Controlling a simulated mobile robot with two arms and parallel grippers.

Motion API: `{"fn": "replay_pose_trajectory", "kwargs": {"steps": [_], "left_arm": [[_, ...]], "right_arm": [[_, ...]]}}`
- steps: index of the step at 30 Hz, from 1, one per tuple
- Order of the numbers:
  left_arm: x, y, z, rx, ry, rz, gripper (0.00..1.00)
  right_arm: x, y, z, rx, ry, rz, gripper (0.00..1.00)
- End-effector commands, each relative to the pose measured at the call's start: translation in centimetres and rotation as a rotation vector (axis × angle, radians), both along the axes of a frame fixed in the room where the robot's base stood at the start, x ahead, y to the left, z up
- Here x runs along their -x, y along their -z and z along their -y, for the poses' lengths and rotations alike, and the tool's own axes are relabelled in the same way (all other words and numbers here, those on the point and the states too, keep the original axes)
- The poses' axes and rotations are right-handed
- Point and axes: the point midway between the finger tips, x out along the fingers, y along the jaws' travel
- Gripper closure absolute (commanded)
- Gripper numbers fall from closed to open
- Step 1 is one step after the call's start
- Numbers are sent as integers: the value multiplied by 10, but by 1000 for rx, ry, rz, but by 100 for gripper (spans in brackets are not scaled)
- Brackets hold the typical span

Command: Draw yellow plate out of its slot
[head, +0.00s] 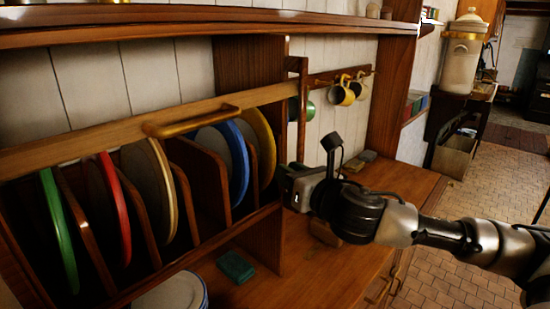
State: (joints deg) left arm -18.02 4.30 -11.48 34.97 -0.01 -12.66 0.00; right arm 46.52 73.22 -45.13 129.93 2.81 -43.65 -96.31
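The yellow-rimmed plate (265,140) stands upright in the rightmost filled slot of the wooden plate rack (100,128). It is beside the blue-rimmed plate (240,165). My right gripper (288,184) comes in from the right and is at the right end of the rack, just right of and below the yellow plate. Its fingertips are small and dark here, so I cannot tell whether they are open or touch anything. My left gripper is not in view.
Green (58,230), red (115,205) and cream-rimmed (163,190) plates fill other slots. A rail with a handle (190,121) crosses the rack's front. Mugs (341,94) hang behind my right arm. A green sponge (236,266) and stacked plates (172,293) lie below.

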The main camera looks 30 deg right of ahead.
Motion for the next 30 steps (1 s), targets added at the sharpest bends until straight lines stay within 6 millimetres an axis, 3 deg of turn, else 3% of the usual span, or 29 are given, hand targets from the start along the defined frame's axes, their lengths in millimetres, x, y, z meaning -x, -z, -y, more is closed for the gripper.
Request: {"fn": "replay_pose_trajectory", "kwargs": {"steps": [3, 9, 21, 26, 30], "left_arm": [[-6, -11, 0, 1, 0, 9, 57], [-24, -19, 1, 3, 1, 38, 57], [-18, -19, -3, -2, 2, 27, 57], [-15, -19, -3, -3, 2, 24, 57], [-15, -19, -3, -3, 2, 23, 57]], "right_arm": [[-22, -4, -4, -4, -1, 1, 77], [-46, -2, -7, -2, 0, 1, 77], [-54, 0, -8, -1, 0, 1, 77], [-54, 0, -8, -1, 0, 1, 99], [-54, 0, -8, -1, 0, 1, 100]]}}
